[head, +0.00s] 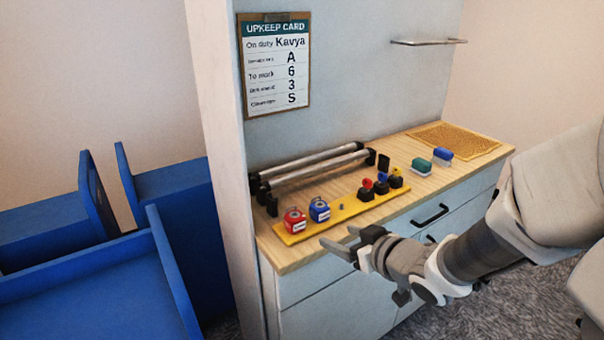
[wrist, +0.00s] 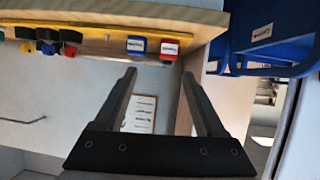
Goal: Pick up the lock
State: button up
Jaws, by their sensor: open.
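A red padlock-like block (head: 295,221) and a blue one (head: 319,210), each with a pale label, stand near the left end of a yellow strip on the counter. The red block (wrist: 170,48) and blue block (wrist: 137,45) also show in the wrist view, beyond my fingertips. I cannot tell which is the task's lock. My gripper (head: 340,244) is open and empty, in front of the counter's edge and apart from both blocks. Its two fingers (wrist: 158,78) are spread in the wrist view.
Black pieces with coloured tops (head: 381,184) stand farther right on the yellow strip (head: 345,211). Metal rollers (head: 315,166) lie behind it. Green (head: 421,166) and blue (head: 442,155) items sit to the right. Blue bins (head: 90,280) stand left of the side panel.

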aim_at(300, 222)
jog(key=shift+y, duration=0.6)
jog(key=b+x, duration=0.2)
jog(key=x, duration=0.2)
jog(key=b+x, duration=0.2)
jog(key=x, duration=0.2)
jog(key=a+b+x, duration=0.1)
jog(key=x, duration=0.3)
jog(key=shift+a+r+b, duration=0.25)
jog(key=shift+b, duration=0.15)
jog(key=b+x, duration=0.2)
jog(key=x, duration=0.2)
jog(key=shift+w+f, duration=0.1)
jog(key=shift+f, duration=0.2)
jog(key=shift+w+a+b, duration=0.2)
jog(key=shift+w+b, duration=0.1)
jog(key=shift+w, duration=0.05)
grip_shut()
